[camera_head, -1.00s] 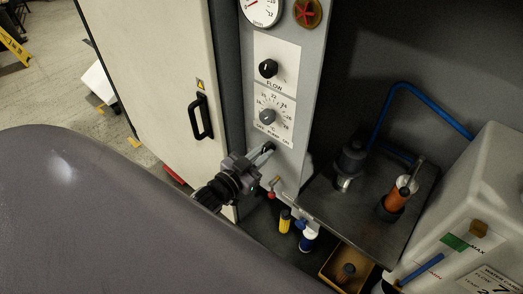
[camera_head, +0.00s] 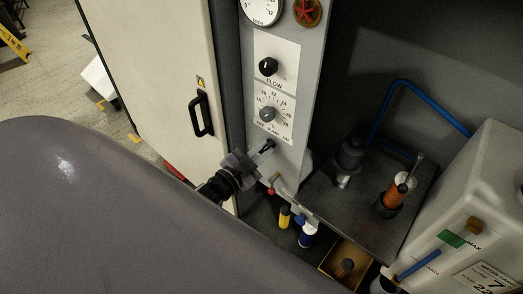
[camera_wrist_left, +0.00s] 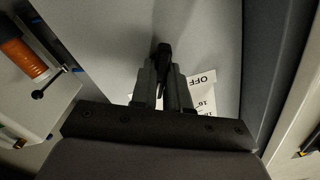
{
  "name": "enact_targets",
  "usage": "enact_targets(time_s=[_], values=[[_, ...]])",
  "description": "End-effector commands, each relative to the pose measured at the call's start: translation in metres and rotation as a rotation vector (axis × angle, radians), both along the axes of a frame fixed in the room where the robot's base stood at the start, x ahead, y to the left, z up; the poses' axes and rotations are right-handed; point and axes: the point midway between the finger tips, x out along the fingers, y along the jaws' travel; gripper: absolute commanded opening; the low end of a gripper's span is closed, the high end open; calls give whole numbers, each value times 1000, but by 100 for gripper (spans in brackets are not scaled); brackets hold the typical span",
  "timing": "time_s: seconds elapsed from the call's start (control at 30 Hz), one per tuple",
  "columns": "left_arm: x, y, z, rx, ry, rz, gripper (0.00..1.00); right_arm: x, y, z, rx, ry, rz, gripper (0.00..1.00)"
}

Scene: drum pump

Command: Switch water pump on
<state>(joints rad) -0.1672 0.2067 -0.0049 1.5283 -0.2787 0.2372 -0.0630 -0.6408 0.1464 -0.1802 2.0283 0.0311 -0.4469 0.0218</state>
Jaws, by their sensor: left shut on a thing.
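The pump switch (camera_head: 267,146) is a small black lever low on the grey control panel (camera_head: 296,107), under a label strip that seems to read OFF, PUMP, ON. My left gripper (camera_head: 252,160) is at this switch and partly covers it. In the left wrist view the black lever (camera_wrist_left: 163,52) stands between the two narrow fingers of my left gripper (camera_wrist_left: 163,78), which are shut on it. The word OFF on the label (camera_wrist_left: 203,82) shows right of the fingers there; the rest is hidden. My right gripper is not in view.
A FLOW knob (camera_head: 268,66) and a numbered dial (camera_head: 268,114) sit above the switch. The cabinet door with a black handle (camera_head: 202,115) is close on the left. Below hang a yellow connector (camera_head: 285,217) and a blue one (camera_head: 307,236). A metal shelf (camera_head: 345,215) is right.

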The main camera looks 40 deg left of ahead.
Motion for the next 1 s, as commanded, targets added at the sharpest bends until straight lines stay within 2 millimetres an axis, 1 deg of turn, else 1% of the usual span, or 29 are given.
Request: enact_targets(time_s=[0.1, 0.13, 0.2, 0.47, 0.57, 0.67, 1.0], values=[[0, 0, 0, 7, 0, -1, 0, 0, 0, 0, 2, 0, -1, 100], [0, 0, 0, 7, 0, -1, 22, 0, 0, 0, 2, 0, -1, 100], [0, 0, 0, 6, 1, 0, 40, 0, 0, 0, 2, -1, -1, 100], [0, 0, 0, 3, 1, 0, 40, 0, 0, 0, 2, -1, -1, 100], [-4, 0, 0, 2, 1, 0, 40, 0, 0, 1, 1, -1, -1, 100], [-13, 1, -1, 2, 4, 0, 40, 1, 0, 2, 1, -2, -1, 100], [-59, 6, -1, 2, 3, -1, 40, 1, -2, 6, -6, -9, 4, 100]])
